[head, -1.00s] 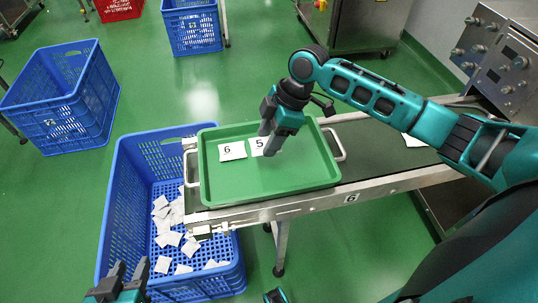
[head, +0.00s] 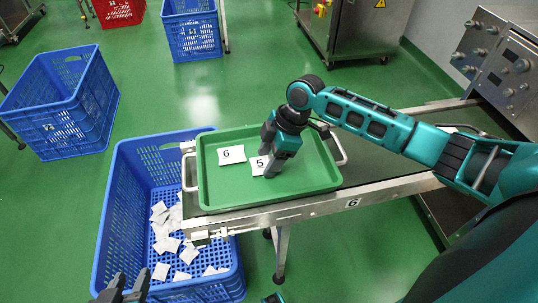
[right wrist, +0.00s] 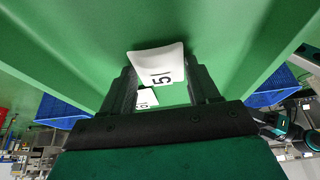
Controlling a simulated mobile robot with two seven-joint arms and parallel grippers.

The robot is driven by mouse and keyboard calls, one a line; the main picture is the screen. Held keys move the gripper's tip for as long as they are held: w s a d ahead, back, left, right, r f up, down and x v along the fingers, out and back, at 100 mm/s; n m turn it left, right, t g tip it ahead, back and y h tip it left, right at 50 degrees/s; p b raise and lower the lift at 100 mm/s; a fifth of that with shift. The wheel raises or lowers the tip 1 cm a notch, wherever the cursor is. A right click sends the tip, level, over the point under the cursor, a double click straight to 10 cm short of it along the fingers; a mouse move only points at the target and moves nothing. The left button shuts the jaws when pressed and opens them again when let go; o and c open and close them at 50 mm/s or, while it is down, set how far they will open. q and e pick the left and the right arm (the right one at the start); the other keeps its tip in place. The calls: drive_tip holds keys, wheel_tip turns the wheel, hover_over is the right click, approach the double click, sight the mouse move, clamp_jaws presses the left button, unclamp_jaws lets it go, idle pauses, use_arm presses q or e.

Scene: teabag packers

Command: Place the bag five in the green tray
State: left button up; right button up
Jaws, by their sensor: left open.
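Bag five (head: 259,166), a white square packet marked 5, is at the floor of the green tray (head: 318,187), right of bag six. My right gripper (head: 268,162) reaches down into the tray, its fingers on either side of bag five and seemingly closed on its edges. In the right wrist view bag five (right wrist: 156,62) sits across the fingertips; whether it touches the tray floor is unclear. My left gripper (head: 122,288) is open and empty at the lower left edge, over the blue crate's front corner.
Bag six (head: 231,154) lies in the tray. The tray rests on the end of a conveyor (head: 385,184). A blue crate (head: 121,205) with several loose white packets stands below its left end. Other blue crates and a red one stand on the floor further back.

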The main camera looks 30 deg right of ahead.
drive_tip(key=shift+o, duration=1.4)
drive_tip(key=shift+r, duration=0.1)
drive_tip(key=p+v, duration=0.2)
drive_tip(key=v, duration=1)
drive_tip(key=shift+p, duration=0.4)
